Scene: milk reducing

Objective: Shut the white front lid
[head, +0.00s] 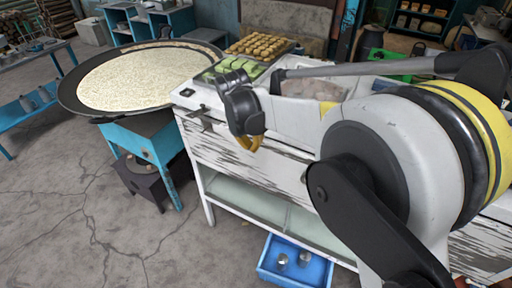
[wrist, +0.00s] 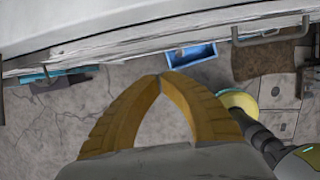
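The white, weathered front panel of the cabinet (head: 235,160) is in the middle of the head view, below the counter top; I take it to be the front lid. A metal handle (head: 203,120) sits near its upper left. I cannot tell how far the lid stands open. In the wrist view, a white edge (wrist: 130,42) runs across the top, with a handle (wrist: 270,32) at the right. My gripper (head: 254,145) hangs just in front of the panel; contact is unclear. Its yellow fingertips (wrist: 160,78) meet in the wrist view, with nothing between them. My arm hides the cabinet's right part.
A wide round pan (head: 140,80) of pale food stands on a blue stand at the left. Trays of food (head: 258,46) lie on the counter. A blue crate (head: 295,262) with metal cups is on the floor below the cabinet. The floor at front left is clear.

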